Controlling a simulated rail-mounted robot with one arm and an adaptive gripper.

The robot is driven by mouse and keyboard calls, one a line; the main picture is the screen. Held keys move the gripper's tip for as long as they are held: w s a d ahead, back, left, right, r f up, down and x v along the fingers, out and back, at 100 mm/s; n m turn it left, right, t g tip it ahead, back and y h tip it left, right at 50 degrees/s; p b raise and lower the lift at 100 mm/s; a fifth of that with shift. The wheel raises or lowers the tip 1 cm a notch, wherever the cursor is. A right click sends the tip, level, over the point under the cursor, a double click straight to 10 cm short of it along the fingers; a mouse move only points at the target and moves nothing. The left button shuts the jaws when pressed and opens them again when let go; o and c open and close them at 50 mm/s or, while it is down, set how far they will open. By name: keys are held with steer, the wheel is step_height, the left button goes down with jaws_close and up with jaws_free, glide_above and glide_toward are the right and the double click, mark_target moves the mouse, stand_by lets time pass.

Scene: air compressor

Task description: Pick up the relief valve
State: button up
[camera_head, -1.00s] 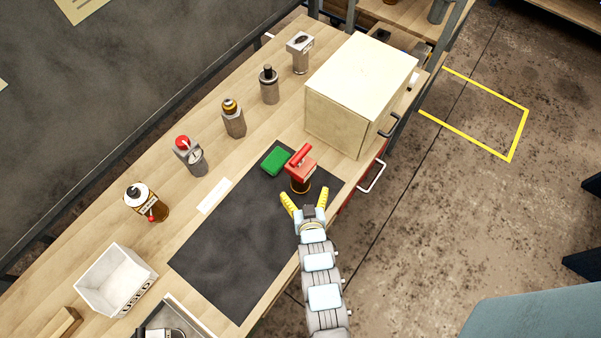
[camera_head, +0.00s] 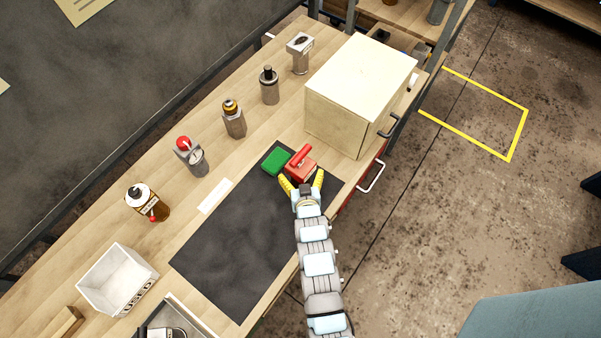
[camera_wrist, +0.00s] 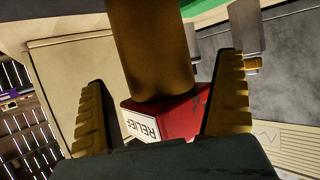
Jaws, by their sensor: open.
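The relief valve (camera_head: 302,165) has a red block-like top and a dark brass cylinder. In the wrist view the valve lies between the two fingers (camera_wrist: 165,105). I cannot tell whether either finger touches it. The gripper hides the valve's lower part in the head view.
A green block (camera_head: 276,160) lies close to the valve's left. A cream box (camera_head: 355,90) stands behind right. Several other fittings, including a red-topped gauge piece (camera_head: 191,157), line the back of the bench. The dark mat (camera_head: 235,240) is clear toward the lower left.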

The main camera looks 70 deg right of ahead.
steer(key=shift+x, duration=0.75)
steer(key=c, duration=1.3)
steer(key=shift+c, duration=0.3)
steer(key=shift+r, duration=0.1)
